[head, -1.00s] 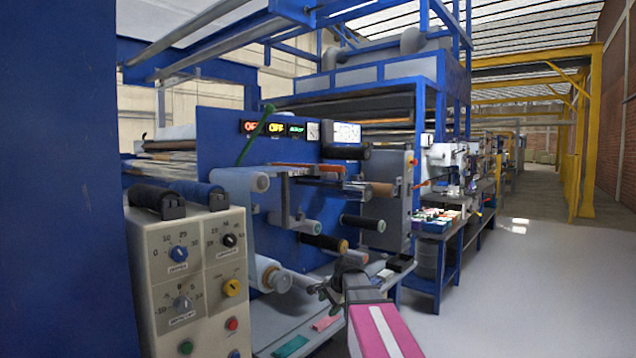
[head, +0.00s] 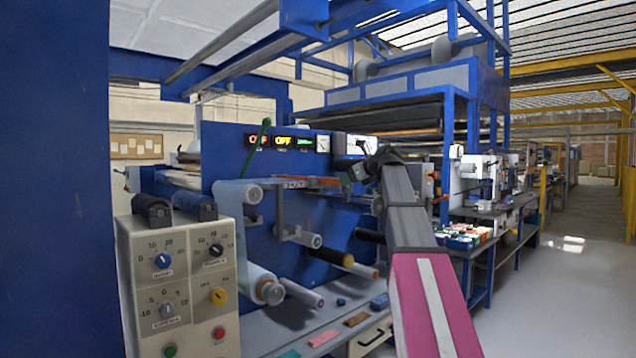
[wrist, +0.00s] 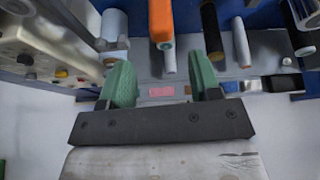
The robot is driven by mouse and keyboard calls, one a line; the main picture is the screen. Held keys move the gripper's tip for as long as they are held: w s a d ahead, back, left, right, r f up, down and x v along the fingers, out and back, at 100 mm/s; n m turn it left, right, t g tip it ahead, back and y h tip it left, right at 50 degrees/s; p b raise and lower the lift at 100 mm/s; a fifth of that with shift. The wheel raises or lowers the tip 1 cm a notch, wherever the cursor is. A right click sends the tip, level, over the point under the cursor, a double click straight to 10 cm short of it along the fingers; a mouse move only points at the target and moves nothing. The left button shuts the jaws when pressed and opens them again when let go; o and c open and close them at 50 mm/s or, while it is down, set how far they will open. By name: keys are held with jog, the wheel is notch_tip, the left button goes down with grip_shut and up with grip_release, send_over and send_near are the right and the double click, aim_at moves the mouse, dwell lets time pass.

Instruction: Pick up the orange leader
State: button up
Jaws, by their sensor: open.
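A long orange bar, which I take as the orange leader (head: 322,182), juts out from the blue machine panel among the rollers in the head view. In the wrist view the orange leader (wrist: 161,22) is at the top, ahead of the gap between my fingers. My gripper (wrist: 163,80) is open with two green fingers apart and nothing between them. In the head view my gripper (head: 356,171) is by the right end of the orange bar, and it and my arm hide part of the panel there. I cannot tell the exact gap.
Rollers stick out around the bar, including a white one (head: 265,286) and a black one (head: 330,256). Flat coloured pieces lie on the shelf below, among them a pink one (head: 323,337). A control box (head: 180,285) stands at front left. Open floor is on the right.

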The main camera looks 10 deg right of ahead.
notch_tip(320, 180, up, 4)
jog(key=m, duration=0.1)
jog(key=shift+x, duration=5.05)
jog(key=shift+d+f, duration=0.1)
grip_shut()
